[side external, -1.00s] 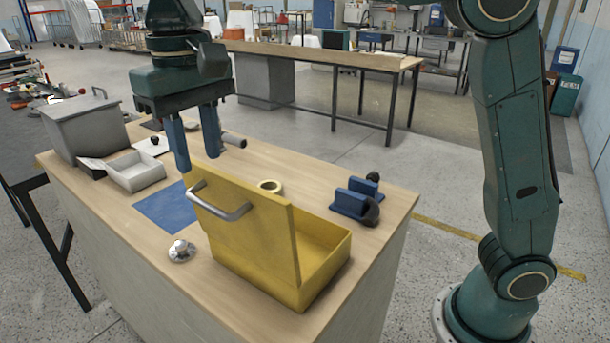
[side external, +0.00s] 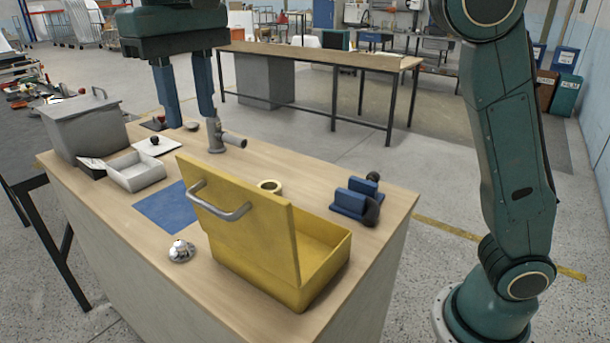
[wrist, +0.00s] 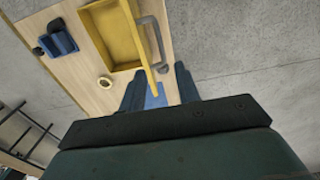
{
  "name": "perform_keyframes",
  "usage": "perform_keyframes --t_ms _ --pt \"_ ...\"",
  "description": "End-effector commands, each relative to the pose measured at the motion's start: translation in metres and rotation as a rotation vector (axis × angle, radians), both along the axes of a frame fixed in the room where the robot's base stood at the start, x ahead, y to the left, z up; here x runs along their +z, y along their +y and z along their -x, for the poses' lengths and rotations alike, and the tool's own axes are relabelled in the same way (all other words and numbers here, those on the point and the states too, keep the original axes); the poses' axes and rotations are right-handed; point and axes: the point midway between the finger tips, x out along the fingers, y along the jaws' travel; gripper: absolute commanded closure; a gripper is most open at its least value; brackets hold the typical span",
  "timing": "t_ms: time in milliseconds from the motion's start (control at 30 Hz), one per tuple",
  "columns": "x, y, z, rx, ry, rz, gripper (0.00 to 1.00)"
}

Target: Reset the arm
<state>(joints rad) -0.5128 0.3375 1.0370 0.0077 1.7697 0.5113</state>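My gripper (side external: 188,110) is raised above the back left part of the workbench. Its two blue fingers are apart with nothing between them, so it is open and empty. The fingers also show in the wrist view (wrist: 160,95). The yellow box (side external: 290,283) stands on the bench below and to the right, with its lid (side external: 250,220) tilted up and a grey handle (side external: 222,206) on the lid. The wrist view shows the box (wrist: 108,35) from above, with bare yellow inside where visible.
A blue mat (side external: 162,205), a metal knob piece (side external: 181,251), a white tray (side external: 136,171), a grey lidded bin (side external: 88,130), a grey pipe fitting (side external: 216,138), a tape roll (side external: 269,186) and a blue-black clamp-like piece (side external: 357,199) occupy the bench (side external: 350,290). Air around my gripper looks clear.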

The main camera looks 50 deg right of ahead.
Motion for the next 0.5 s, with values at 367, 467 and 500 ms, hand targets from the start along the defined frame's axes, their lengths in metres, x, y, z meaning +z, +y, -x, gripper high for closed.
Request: perform_keyframes --t_ms 367,467,500 --pt "0.003 -0.017 0.006 -0.002 -0.024 -0.012 0.68" --pt "0.004 -0.032 0.012 -0.003 -0.045 -0.022 0.68" --pt "0.004 -0.039 0.015 -0.003 -0.054 -0.026 0.68"
